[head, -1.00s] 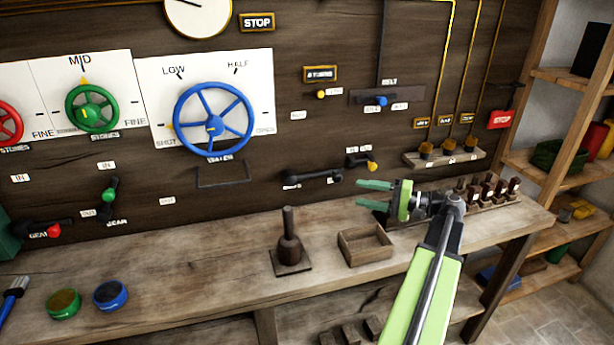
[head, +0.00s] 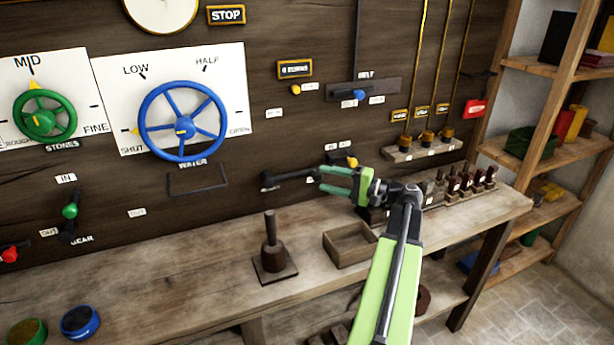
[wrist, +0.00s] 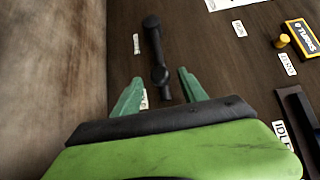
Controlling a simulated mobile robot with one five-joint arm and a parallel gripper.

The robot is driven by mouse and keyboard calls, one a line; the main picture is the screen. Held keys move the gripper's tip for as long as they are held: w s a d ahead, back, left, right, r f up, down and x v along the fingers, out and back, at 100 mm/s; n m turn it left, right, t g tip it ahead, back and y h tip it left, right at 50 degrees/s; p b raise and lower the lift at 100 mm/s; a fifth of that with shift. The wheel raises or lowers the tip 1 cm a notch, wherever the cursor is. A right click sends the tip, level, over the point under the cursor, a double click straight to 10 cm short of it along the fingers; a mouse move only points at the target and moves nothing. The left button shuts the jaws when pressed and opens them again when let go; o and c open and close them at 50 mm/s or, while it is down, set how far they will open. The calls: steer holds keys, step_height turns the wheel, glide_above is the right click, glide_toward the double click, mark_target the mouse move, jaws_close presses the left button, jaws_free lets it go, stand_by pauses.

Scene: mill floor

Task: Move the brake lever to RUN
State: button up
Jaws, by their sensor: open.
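A black lever (head: 290,177) without a coloured knob lies nearly level on the dark wall panel, right of the blue wheel; I take it for the brake lever. My gripper (head: 322,179) is open and empty at the lever's right end. In the wrist view the lever (wrist: 155,47) runs away from between my two green fingertips (wrist: 160,80). The jaws are not closed on it, and I cannot tell whether they touch it. My gripper hides part of the lever's right end in the head view.
The blue wheel (head: 183,120) and a yellow-knobbed lever (head: 351,161) are close by on the panel. On the bench below stand a dark post on a base (head: 271,250) and an open wooden box (head: 350,245). Wooden pegs (head: 465,183) stand at right.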

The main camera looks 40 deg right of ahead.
mark_target(313, 176)
steer(key=x, duration=0.6)
steer(key=shift+w+a, duration=0.15)
steer(key=shift+w, duration=0.2)
jaws_close()
stand_by(1.0)
